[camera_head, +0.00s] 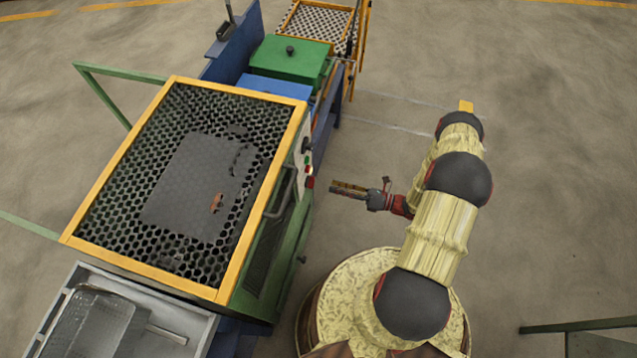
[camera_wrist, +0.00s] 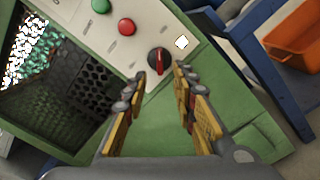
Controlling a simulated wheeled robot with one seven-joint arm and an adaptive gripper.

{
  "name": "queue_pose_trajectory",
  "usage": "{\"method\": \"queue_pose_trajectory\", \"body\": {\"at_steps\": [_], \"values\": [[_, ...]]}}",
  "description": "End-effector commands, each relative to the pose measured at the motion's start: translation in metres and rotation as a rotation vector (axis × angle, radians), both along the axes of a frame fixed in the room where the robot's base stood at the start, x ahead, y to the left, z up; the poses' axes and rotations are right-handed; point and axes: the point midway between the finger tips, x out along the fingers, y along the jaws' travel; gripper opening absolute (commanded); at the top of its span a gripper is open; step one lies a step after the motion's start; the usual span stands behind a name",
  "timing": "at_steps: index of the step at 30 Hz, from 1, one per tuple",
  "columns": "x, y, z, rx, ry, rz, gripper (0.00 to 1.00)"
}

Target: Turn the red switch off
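The red switch (camera_wrist: 159,62) is a round black knob with a red handle on the pale control panel of a green machine. In the wrist view its handle points roughly up and down in the picture. My gripper (camera_wrist: 159,77) is open and empty, with its fingertips on either side of the knob's lower part in the picture. I cannot tell whether they touch it. In the head view my gripper (camera_head: 333,189) is just right of the machine's control panel (camera_head: 302,161), where the knob is hard to make out.
A red button (camera_wrist: 127,27) and a green button (camera_wrist: 101,5) sit on the panel beside the switch. A blue frame (camera_wrist: 243,35) and an orange bin (camera_wrist: 296,38) stand to the right. Open floor (camera_head: 555,180) lies right of my arm.

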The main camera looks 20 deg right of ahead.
Motion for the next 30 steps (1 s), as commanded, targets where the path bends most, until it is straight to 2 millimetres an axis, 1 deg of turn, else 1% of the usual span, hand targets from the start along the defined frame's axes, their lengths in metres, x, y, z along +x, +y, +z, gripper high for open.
{"method": "queue_pose_trajectory", "body": {"at_steps": [9,15,20,27,30], "values": [[0.026,0.038,-0.001,-0.002,0.000,0.008,0.27],[0.038,0.055,-0.001,-0.003,0.000,0.006,0.27],[0.042,0.060,0.000,-0.002,-0.001,0.004,0.27],[0.042,0.060,0.000,-0.003,-0.001,0.004,0.27],[0.042,0.060,0.000,-0.003,-0.001,0.004,0.22]]}}
